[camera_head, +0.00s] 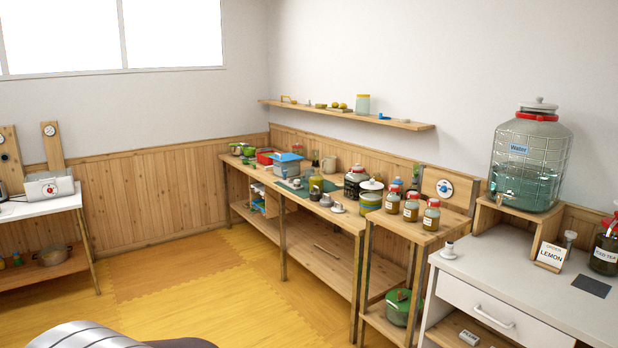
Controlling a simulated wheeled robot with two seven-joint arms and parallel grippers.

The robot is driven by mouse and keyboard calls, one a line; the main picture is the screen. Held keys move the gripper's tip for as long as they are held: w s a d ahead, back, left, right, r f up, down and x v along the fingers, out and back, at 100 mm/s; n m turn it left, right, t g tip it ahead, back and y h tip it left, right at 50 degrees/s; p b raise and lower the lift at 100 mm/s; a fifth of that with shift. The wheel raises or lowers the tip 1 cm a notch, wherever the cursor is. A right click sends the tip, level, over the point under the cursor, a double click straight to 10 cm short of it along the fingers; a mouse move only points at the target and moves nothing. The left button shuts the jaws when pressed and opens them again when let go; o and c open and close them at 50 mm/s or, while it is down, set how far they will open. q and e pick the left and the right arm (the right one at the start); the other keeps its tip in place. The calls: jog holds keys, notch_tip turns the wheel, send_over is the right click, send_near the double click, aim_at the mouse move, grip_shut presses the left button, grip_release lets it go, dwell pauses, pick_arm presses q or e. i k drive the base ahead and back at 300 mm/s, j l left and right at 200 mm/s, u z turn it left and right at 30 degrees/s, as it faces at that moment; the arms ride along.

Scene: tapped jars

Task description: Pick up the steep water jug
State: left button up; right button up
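No jug is labelled as the steep water jug, so I cannot tell for sure which it is. A small pale jug-like vessel (329,165) stands towards the back of the long wooden bench (318,217), near the wall. A large glass dispenser (528,160) marked "Water", with a red collar and a grey lid, stands on a wooden stand (487,216) at the right. It holds bluish water. Neither of my grippers shows in the view.
Red-lidded jars (411,207) stand on a wooden side table. A white cabinet (530,285) at the right holds a "LEMON" sign (550,255) and an iced tea jar (605,252). A white table (40,207) stands at the left. The yellow floor (200,285) between is clear.

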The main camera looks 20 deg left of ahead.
aim_at(308, 170)
jog(key=i+j+u, duration=0.4)
jog(key=i+j, duration=0.2)
jog(key=i, duration=1.25)
jog(key=i+u, duration=0.4)
jog(key=i, duration=1.5)
jog(key=i+j+u, duration=0.6)
jog(key=i, duration=0.25)
jog(key=i+j+u, duration=0.1)
jog(key=i+u, duration=0.2)
jog(key=i, duration=1.5)
jog(key=i+l+z, duration=0.1)
jog(key=i+z, duration=0.25)
jog(key=z, duration=0.15)
jog(key=i+z, duration=0.3)
jog(key=z, duration=0.15)
jog(key=i+j+z, duration=0.25)
jog(key=z, duration=0.25)
jog(key=i+z, duration=0.25)
jog(key=z, duration=0.2)
jog(key=i+z, duration=0.3)
jog(key=z, duration=0.15)
jog(key=i+j+z, duration=0.1)
jog(key=i+z, duration=0.2)
jog(key=z, duration=0.15)
